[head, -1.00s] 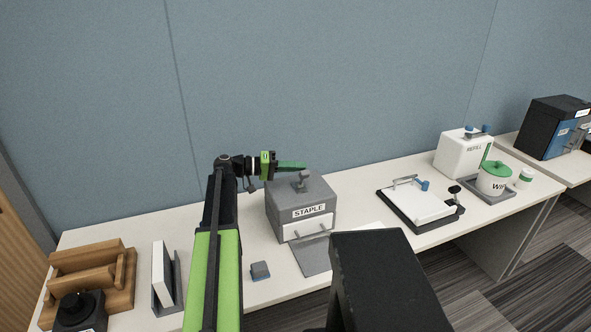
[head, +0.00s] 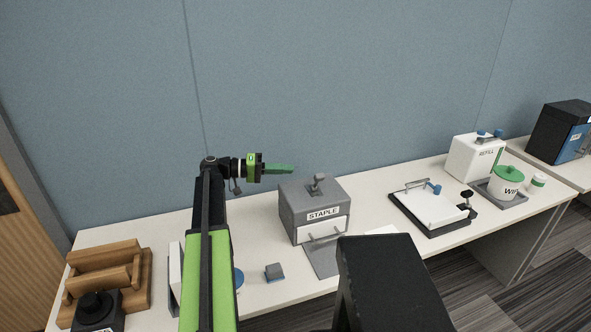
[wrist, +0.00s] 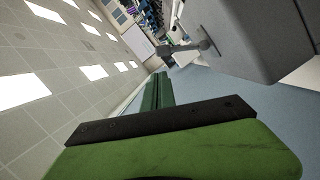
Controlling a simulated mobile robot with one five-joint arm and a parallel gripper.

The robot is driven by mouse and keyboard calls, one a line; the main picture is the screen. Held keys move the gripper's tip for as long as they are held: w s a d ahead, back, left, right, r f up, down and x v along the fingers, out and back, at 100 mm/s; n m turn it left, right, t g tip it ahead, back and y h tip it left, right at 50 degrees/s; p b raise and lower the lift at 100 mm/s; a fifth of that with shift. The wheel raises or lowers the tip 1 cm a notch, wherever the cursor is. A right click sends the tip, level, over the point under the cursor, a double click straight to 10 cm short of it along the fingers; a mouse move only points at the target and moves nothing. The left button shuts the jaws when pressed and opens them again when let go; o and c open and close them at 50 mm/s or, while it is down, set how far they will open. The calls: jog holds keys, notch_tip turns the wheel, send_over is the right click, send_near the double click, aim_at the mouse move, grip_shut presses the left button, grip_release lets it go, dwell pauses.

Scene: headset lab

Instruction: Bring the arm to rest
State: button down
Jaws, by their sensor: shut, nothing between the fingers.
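My gripper (head: 291,169) is at the end of my raised green and black arm, left of centre in the head view. Its green fingers are together with nothing between them, and they point to the right. It is above and a little left of the grey STAPLE box (head: 315,200), apart from it. In the wrist view the closed green fingers (wrist: 157,90) point away from the camera, and a grey box with a handle (wrist: 243,38) shows at the upper right.
A small grey block (head: 274,271) lies on the white table (head: 160,231). A wooden holder (head: 107,268) is at the left. A clipboard tray (head: 430,208), a REFILL box (head: 475,157) and a green-lidded wipes tub (head: 507,182) stand at the right. Air above the table is free.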

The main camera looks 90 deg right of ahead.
jog(key=shift+w, duration=0.25)
dwell(0.3)
